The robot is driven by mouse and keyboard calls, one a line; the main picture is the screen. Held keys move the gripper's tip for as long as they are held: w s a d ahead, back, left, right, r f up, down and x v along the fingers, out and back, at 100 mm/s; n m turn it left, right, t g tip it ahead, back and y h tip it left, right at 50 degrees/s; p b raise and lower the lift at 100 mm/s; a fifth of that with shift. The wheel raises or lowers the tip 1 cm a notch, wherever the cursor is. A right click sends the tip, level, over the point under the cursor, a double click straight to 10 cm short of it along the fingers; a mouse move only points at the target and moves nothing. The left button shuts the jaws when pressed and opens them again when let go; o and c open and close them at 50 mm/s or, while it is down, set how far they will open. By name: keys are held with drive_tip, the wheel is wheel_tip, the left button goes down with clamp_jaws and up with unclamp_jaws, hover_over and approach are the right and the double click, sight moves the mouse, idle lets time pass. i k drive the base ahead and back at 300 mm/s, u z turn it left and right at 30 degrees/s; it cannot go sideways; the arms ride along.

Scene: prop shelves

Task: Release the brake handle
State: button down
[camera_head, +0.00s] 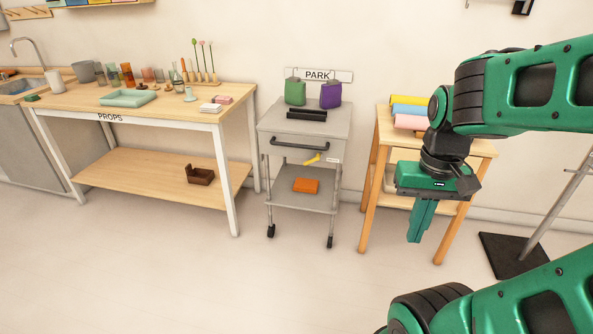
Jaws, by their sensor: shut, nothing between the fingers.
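A grey cart (277,180) on casters stands against the wall under a PARK sign (318,75). A small yellow handle (312,160) sits on the cart's front, below the drawer, tilted up to the right. I take it for the brake handle; a small white label (333,160) is beside it, too small to read. My gripper (414,239) is shut and empty, pointing down. In the picture it is to the right of the cart and lower than the yellow handle, apart from both, in front of the wooden stand.
The wooden stand (369,190) with coloured rolls is right of the cart. The PROPS table (150,115) is to the left. A dark bar handle (312,145) crosses the drawer front. A black-based pole (512,255) stands far right. Floor before the cart is clear.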

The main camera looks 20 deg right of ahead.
sight(318, 154)
drive_tip(key=z, duration=0.05)
drive_tip(key=i, duration=0.9)
